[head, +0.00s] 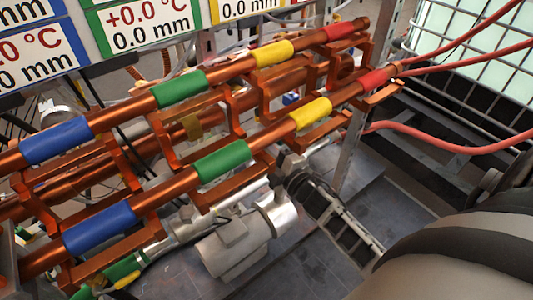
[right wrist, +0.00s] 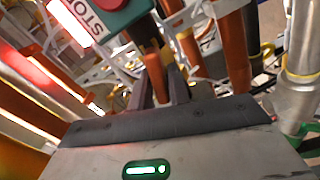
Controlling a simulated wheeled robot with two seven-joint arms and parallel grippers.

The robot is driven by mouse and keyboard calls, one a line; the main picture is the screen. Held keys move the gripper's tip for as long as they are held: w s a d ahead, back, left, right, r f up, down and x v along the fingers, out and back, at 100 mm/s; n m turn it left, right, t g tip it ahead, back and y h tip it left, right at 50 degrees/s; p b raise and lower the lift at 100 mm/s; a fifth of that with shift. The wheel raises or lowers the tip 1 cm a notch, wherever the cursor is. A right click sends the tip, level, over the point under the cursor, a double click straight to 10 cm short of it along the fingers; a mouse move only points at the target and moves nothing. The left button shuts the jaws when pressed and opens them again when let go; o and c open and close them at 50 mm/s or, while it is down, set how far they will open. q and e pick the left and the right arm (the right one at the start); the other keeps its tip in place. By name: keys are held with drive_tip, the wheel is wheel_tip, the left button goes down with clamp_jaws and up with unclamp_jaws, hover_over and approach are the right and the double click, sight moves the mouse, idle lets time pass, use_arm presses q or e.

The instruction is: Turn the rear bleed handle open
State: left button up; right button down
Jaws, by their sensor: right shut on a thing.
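In the right wrist view, my right gripper (right wrist: 155,97) is shut, with its two dark fingers on either side of an orange-brown handle (right wrist: 154,72). The handle runs upward from between the fingers. Its lower end is hidden by the fingers, and I cannot tell how far it is turned. My left gripper is in neither view.
A silver pipe (right wrist: 302,45) stands at right. In the head view, copper pipes with coloured bands (head: 220,160) cross above a grey motor-like cylinder (head: 232,245). Red hoses (head: 440,145) run right.

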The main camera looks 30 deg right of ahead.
drive_tip(key=shift+f+n+b, duration=0.15)
drive_tip(key=shift+n+b, duration=0.2)
drive_tip(key=shift+n, duration=0.85)
drive_tip(key=c, duration=1.4)
unclamp_jaws()
drive_tip(key=shift+c, duration=0.2)
drive_tip(key=shift+s, duration=0.1)
drive_tip(key=s+d+b, duration=0.1)
drive_tip(key=s, duration=1.4)
drive_tip(key=shift+s, duration=0.4)
drive_tip(key=shift+d, duration=0.1)
